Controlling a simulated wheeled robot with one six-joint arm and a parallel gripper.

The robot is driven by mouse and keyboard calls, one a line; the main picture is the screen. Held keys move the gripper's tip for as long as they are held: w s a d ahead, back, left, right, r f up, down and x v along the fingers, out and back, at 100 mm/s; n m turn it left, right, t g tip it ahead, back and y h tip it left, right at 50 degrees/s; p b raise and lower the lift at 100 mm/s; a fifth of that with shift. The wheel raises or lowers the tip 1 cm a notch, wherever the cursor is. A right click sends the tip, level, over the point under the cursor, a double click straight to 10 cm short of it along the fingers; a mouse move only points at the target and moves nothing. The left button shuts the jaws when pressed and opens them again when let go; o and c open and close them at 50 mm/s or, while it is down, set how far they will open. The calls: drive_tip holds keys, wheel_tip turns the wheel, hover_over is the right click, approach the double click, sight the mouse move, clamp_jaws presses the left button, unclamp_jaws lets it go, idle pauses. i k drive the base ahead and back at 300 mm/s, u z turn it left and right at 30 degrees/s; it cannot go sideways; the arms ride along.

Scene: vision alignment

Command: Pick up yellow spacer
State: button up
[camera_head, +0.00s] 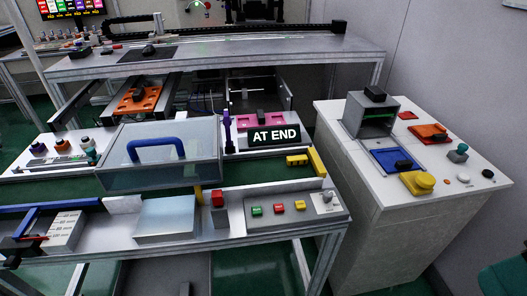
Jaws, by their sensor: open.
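Two yellow things could be the spacer, and I cannot tell which from this view. One is a small yellow block (297,160) with dark marks on its front, at the right end of the green conveyor belt (258,171), beside a slanted yellow bar (317,162). The other is a thick, rounded yellow piece (417,183) on the front part of the white cabinet top at right, just in front of a blue tray (384,161). Both stand clear of any gripper.
The white cabinet (352,190) also bears a grey box (366,117), an orange plate (429,132) and several knobs. A clear cover with a blue handle (157,149) stands over the belt.

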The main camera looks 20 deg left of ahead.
sight(301, 160)
drive_tip(key=u, duration=0.85)
drive_tip(key=i, duration=0.75)
drive_tip(key=u, duration=1.1)
drive_tip(key=i, duration=0.2)
drive_tip(key=u, duration=0.15)
